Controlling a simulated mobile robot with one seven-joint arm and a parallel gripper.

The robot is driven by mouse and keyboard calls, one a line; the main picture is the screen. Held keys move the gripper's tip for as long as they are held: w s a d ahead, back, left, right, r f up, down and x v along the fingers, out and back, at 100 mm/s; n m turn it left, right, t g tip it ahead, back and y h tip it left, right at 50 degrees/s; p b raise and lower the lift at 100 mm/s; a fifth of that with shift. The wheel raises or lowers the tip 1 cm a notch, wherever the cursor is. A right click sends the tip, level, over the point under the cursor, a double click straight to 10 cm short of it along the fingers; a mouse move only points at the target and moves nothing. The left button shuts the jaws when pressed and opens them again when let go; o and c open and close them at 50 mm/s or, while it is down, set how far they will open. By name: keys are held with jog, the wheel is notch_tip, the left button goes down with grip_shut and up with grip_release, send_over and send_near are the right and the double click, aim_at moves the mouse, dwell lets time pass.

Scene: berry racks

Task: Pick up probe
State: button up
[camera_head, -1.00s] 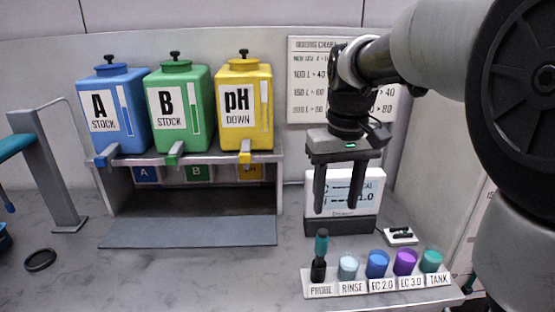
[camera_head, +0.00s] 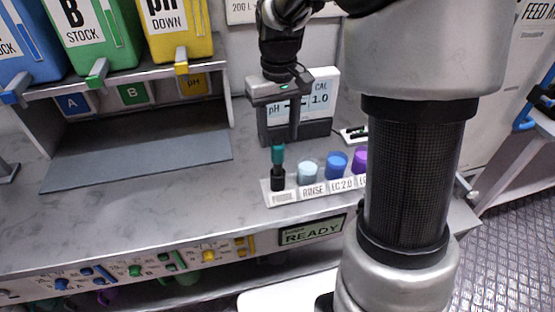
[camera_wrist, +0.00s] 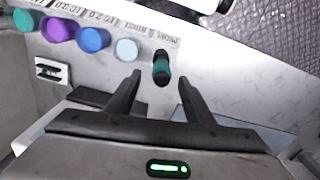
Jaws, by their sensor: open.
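The probe (camera_head: 278,155), with a teal top and a black lower part, stands upright at the left end of a white labelled rack (camera_head: 283,198). My gripper (camera_head: 280,138) points down just above or behind the probe top. In the wrist view, the open fingers of my gripper (camera_wrist: 160,76) lie on either side of the line to the probe (camera_wrist: 162,66), which appears between and just beyond the tips. Nothing is held. Whether the fingers touch the probe cannot be told.
Pale blue rinse (camera_head: 308,169), blue (camera_head: 336,163) and purple (camera_head: 360,161) cups share the rack; my arm hides its right end. A pH meter (camera_head: 322,92) stands behind. Bottles stand on a shelf at left. The counter left of the rack is clear.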

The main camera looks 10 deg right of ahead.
aim_at(278, 149)
notch_tip(278, 149, down, 6)
jog(key=shift+s+a+r+b, duration=0.1)
jog(key=shift+s+r+b, duration=0.1)
jog(key=shift+b, duration=0.1)
jog(key=c, duration=1.1)
jog(key=shift+c, duration=0.2)
jog(key=shift+r, duration=0.1)
